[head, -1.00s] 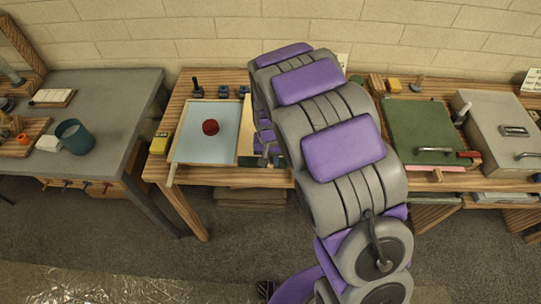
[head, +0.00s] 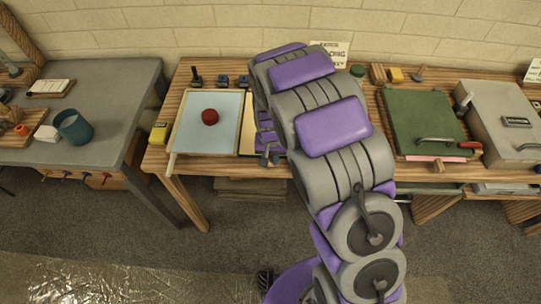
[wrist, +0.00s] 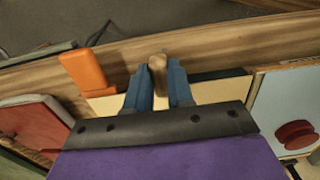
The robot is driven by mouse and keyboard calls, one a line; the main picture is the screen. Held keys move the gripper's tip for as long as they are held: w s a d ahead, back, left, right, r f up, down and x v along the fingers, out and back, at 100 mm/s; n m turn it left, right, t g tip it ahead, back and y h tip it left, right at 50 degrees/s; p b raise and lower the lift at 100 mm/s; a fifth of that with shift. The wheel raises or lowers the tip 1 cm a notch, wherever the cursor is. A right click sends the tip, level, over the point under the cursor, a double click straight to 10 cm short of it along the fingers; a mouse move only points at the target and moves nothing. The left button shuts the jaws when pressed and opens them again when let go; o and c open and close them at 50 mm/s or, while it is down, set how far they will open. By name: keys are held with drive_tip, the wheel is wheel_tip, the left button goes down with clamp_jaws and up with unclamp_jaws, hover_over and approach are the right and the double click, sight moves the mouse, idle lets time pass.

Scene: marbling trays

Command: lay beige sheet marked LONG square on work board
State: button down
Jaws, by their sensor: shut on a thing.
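The beige sheet (wrist: 215,90) lies low under my gripper in the wrist view, with a dark green strip (wrist: 222,74), seemingly the work board, showing past its edge. A narrow strip of beige (head: 247,125) shows left of my arm in the head view. My gripper (wrist: 160,80) has its blue fingers close together around a wooden knob (wrist: 157,64) at the sheet's edge. The knob appears to belong to the sheet. My arm hides most of sheet and board in the head view. I cannot see the LONG mark on the sheet or tell whether it is square.
A light blue tray (head: 203,140) with a red round knob (head: 210,116) is beside the sheet. An orange block (wrist: 85,72) stands on its other side. A green board (head: 425,120) with pink beneath is farther right.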

drive_tip(key=shift+c, duration=2.2)
unclamp_jaws()
drive_tip(key=shift+r+p, duration=1.3)
drive_tip(key=shift+r, duration=2.2)
drive_tip(key=shift+r, duration=0.1)
drive_tip(key=s+d+r, duration=1)
drive_tip(key=s+r, duration=0.3)
drive_tip(key=r, duration=0.1)
drive_tip(key=s+d+r+g, duration=0.1)
drive_tip(key=s+d+r, duration=0.1)
drive_tip(key=s, duration=0.7)
drive_tip(key=s+d+r, duration=0.2)
drive_tip(key=s+r, duration=0.1)
drive_tip(key=s, duration=0.7)
drive_tip(key=shift+g, duration=0.4)
